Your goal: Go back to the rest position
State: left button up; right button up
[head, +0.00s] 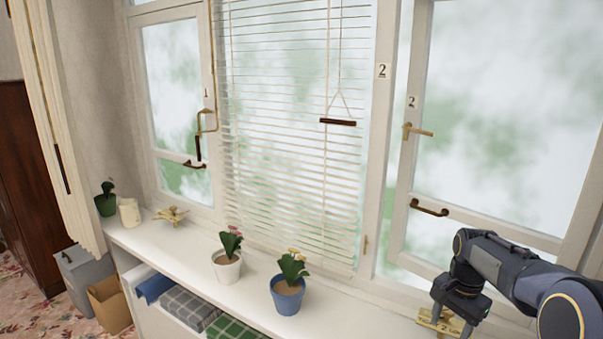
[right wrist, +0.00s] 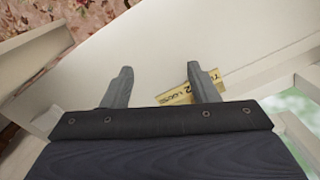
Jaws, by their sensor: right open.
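My right gripper (right wrist: 157,80) is open and empty in the right wrist view, its two fingers spread above the white sill. One finger overlaps a yellowish tag with dark lettering (right wrist: 173,98) lying on the sill; I cannot tell whether they touch. In the head view my right arm comes in from the right, with the hand low above the sill beside the tag (head: 432,318); the fingers are hidden there. My left gripper is not in view.
The white sill (head: 190,260) holds a white pot (head: 227,268) and a blue pot (head: 288,298) with flowers. Window 2's handle (head: 418,131) and lower pull (head: 430,208) are near my arm. A blind bar (head: 338,122) hangs at centre. Folded cloths (head: 188,308) lie below the sill.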

jog(key=s+a+r+n+t+y, duration=0.1)
jog(key=s+a+r+n+y, duration=0.15)
jog(key=s, duration=0.45)
jog(key=s+a+r+n+t+y, duration=0.15)
jog(key=s+r, duration=0.25)
jog(key=s, duration=0.4)
jog(key=s+a+f+n+t, duration=0.3)
jog(key=s+a+n, duration=0.2)
jog(key=s, duration=0.8)
jog(key=a, duration=0.2)
jog(key=shift+a+f+n+h, duration=0.25)
jog(key=shift+a+n+h, duration=0.05)
